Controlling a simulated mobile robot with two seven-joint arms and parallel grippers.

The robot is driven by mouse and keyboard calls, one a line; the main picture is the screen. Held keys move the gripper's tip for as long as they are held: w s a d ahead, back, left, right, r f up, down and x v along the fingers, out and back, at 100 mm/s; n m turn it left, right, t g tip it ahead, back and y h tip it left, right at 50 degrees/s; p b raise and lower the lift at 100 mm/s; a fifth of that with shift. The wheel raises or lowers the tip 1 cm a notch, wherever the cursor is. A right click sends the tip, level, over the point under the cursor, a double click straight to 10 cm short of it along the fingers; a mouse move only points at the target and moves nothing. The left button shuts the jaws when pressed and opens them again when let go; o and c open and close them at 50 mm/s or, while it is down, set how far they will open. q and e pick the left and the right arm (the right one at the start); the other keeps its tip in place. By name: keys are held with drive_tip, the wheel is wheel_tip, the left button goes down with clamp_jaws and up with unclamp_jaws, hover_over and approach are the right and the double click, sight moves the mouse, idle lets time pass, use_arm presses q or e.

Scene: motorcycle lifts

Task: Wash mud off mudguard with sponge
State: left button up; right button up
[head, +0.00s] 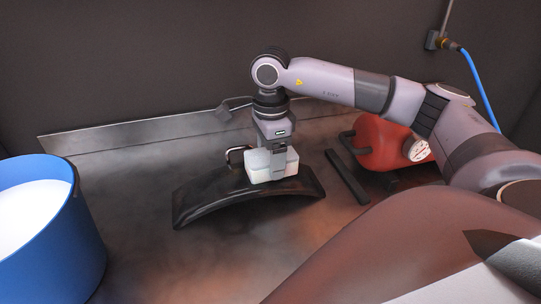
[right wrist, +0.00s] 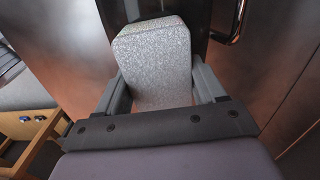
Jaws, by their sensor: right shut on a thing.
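The mudguard (head: 205,199) is a black, curved, arched piece lying on the grey metal surface in the middle of the head view. A pale, block-shaped sponge (head: 262,172) is at its top, under my right gripper (head: 276,158). My right gripper is shut on the sponge, and the sponge appears to touch the mudguard. In the right wrist view the sponge (right wrist: 155,62) shows grey and speckled between the two fingers, with dark mudguard behind it. I cannot make out clear mud on the mudguard. My left gripper is not in view.
A blue bucket (head: 60,245) with white contents stands at the left. A red tank (head: 385,145) with a gauge lies behind my right arm. A blue hose (head: 482,88) hangs at the right wall. The surface in front of the mudguard is clear.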

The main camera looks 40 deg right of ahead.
wheel_tip(320, 180, up, 4)
drive_tip(key=shift+s+d+p, duration=0.15)
drive_tip(key=shift+p, duration=1.05)
wheel_tip(320, 180, up, 2)
drive_tip(key=shift+d+r+p, duration=0.1)
drive_tip(key=shift+p, duration=0.75)
drive_tip(key=shift+r, duration=1.1)
